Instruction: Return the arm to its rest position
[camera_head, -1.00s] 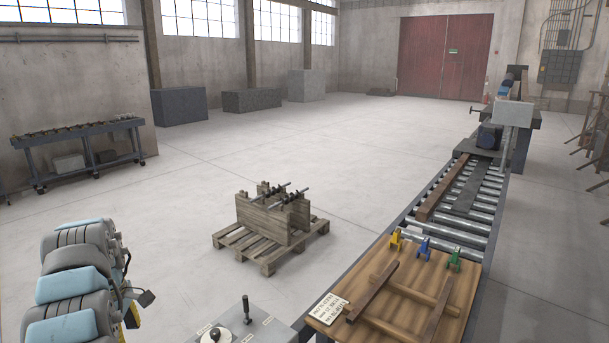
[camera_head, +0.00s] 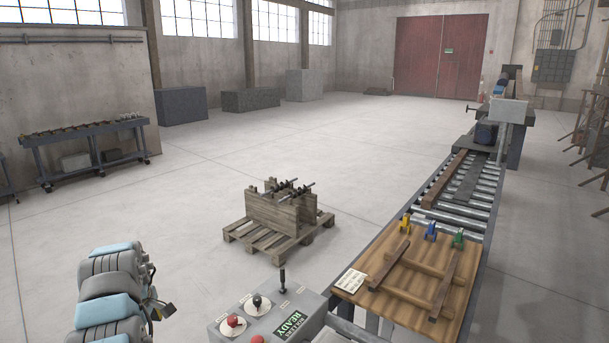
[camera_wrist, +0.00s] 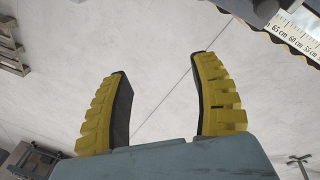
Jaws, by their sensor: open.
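My gripper (camera_wrist: 160,95) shows in the wrist view with its two yellow ribbed fingers spread wide apart. It is open and nothing is between the fingers; only pale concrete floor shows past them. In the head view my arm (camera_head: 110,290) is folded at the lower left, with grey and light blue links. The fingers are not clearly seen in the head view.
A control box (camera_head: 265,318) with a lever and red buttons stands right of my arm. A wooden board (camera_head: 425,285) with coloured clamps adjoins the roller conveyor (camera_head: 470,205). The floor between is clear.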

